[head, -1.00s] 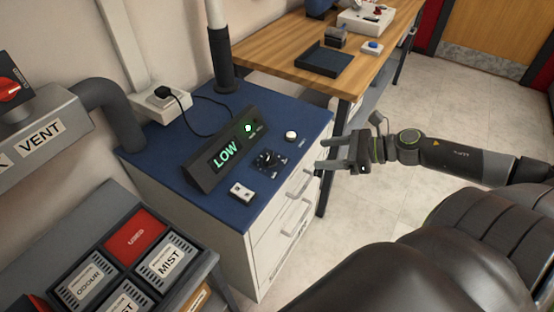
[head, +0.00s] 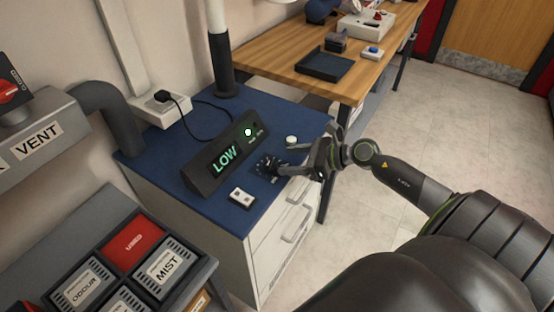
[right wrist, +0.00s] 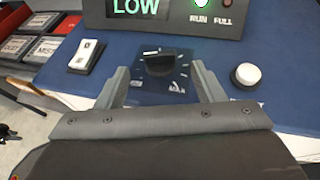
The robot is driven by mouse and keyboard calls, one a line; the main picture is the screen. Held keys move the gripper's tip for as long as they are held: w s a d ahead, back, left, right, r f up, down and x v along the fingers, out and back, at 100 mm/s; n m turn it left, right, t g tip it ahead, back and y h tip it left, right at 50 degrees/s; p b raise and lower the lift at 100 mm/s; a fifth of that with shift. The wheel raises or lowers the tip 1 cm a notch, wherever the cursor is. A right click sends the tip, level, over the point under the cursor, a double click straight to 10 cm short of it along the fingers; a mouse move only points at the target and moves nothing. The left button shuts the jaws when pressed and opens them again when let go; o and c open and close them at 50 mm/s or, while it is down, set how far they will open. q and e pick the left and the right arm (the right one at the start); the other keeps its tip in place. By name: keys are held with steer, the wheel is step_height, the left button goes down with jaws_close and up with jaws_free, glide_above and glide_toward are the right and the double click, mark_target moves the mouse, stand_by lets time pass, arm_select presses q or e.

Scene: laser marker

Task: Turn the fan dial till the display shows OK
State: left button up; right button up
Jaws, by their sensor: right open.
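The fan dial (right wrist: 158,63) is a black knob on a dark plate with white tick marks, on the blue cabinet top. In the head view the dial (head: 268,165) is partly hidden by my gripper. The display (head: 222,160) reads LOW in green, and the right wrist view also shows LOW on the display (right wrist: 136,7). My right gripper (head: 285,159) is open, its fingers pointing at the dial. In the right wrist view the open right gripper (right wrist: 158,84) has one finger on each side of the dial, apart from the knob. My left gripper is not in view.
A white rocker switch (head: 242,197) lies left of the dial and a round white button (head: 291,140) right of it. A green lamp (head: 248,132) glows on the display box. A dark pipe (head: 222,65) stands behind. Labelled cartridges (head: 165,262) sit at lower left.

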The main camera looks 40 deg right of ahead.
mark_target(272, 161)
steer(key=shift+x, duration=2.35)
steer(key=shift+s, duration=0.1)
